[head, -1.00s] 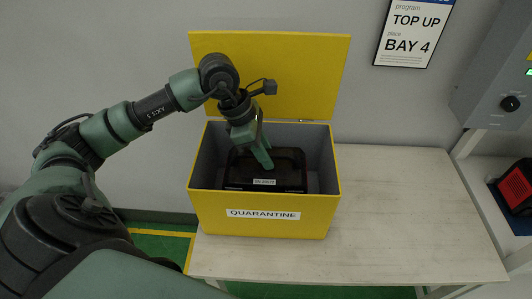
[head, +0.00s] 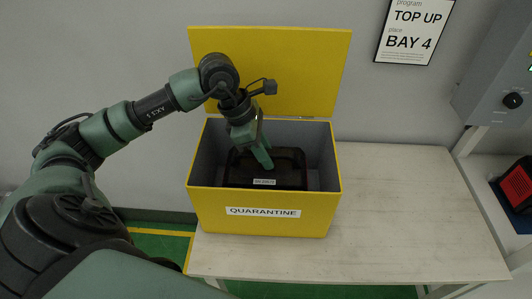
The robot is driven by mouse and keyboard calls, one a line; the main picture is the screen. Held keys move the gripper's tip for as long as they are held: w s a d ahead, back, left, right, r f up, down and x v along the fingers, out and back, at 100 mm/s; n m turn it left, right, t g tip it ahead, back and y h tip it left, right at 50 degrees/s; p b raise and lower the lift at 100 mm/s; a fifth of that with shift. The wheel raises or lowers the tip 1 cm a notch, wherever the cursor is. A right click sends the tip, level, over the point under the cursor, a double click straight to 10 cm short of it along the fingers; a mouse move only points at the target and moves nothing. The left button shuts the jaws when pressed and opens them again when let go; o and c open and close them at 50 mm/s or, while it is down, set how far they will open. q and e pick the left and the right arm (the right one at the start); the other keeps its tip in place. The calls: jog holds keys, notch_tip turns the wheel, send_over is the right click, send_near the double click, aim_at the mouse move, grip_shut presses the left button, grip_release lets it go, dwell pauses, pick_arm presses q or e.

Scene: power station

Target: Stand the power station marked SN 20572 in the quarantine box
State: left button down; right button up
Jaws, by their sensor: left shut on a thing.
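The yellow quarantine box (head: 222,222) stands on the white table with its lid raised at the back. A dark power station (head: 290,177) is inside it, upright, with a small white label on its front; the number is too small to read for certain. My left gripper (head: 264,160) reaches down into the box and is shut on the power station's top handle. The fingers partly cover the handle. The box's front wall hides the bottom of the station, so I cannot tell whether it touches the floor. My right gripper is not in view.
The white table (head: 410,215) is clear to the right of the box. A red and black unit (head: 516,188) sits on a shelf at the right edge, below a grey wall cabinet (head: 495,90). A sign (head: 414,32) reads TOP UP, BAY 4.

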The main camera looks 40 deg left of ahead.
pick_arm(q)
jog(key=shift+w+r, duration=0.1)
jog(key=shift+r, duration=0.05)
jog(key=c, duration=1.1)
grip_release()
